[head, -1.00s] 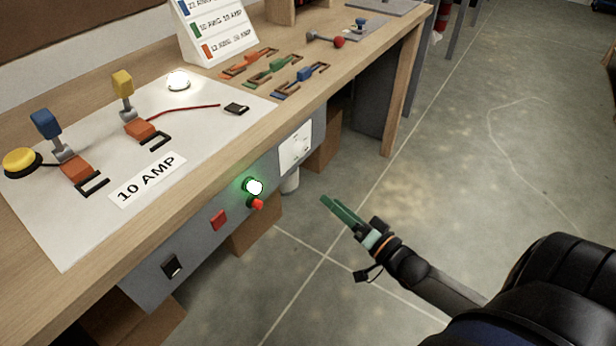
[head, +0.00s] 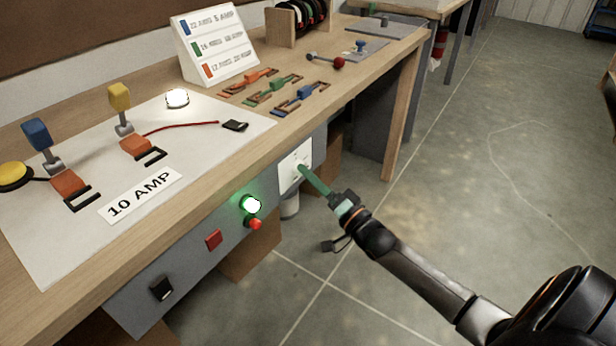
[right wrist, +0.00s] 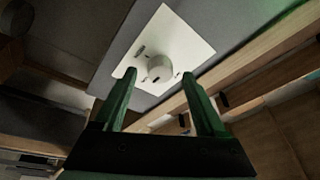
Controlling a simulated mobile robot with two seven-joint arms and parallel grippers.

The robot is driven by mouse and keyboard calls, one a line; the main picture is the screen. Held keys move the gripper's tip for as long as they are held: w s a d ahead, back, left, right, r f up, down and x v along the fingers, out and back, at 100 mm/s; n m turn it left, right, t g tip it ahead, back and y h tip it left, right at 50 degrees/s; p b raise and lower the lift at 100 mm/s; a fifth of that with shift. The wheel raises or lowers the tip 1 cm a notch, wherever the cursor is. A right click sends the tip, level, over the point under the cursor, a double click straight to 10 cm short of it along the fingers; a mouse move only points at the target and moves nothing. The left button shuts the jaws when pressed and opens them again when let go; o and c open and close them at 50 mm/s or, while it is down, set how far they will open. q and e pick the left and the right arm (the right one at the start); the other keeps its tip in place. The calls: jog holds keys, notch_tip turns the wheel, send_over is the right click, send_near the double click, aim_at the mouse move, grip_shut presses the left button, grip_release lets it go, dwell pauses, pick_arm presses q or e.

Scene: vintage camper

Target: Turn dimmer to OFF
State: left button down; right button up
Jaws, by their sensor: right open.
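The dimmer is a white plate (head: 290,165) on the grey front panel under the workbench top. In the right wrist view the plate (right wrist: 190,40) carries a round white knob (right wrist: 160,68) with small marks around it. My right gripper (head: 303,170) has green fingers pointing at the plate, and in the head view the fingertips overlap it and hide the knob. In the right wrist view the right gripper (right wrist: 158,80) is open, with the knob showing between the fingertips, beyond them. I cannot tell whether they touch it. My left gripper is not in view.
The front panel also holds a lit green light (head: 251,204), a red button (head: 255,224), a red square switch (head: 214,239) and a black switch (head: 162,288). The bench edge (head: 230,150) overhangs above. A "10 AMP" board (head: 60,240) lies on top. Floor to the right is clear.

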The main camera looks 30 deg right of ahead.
jog(key=shift+w+a+r, duration=0.1)
jog(key=shift+w+r, duration=0.05)
jog(key=shift+w, duration=0.5)
grip_shut()
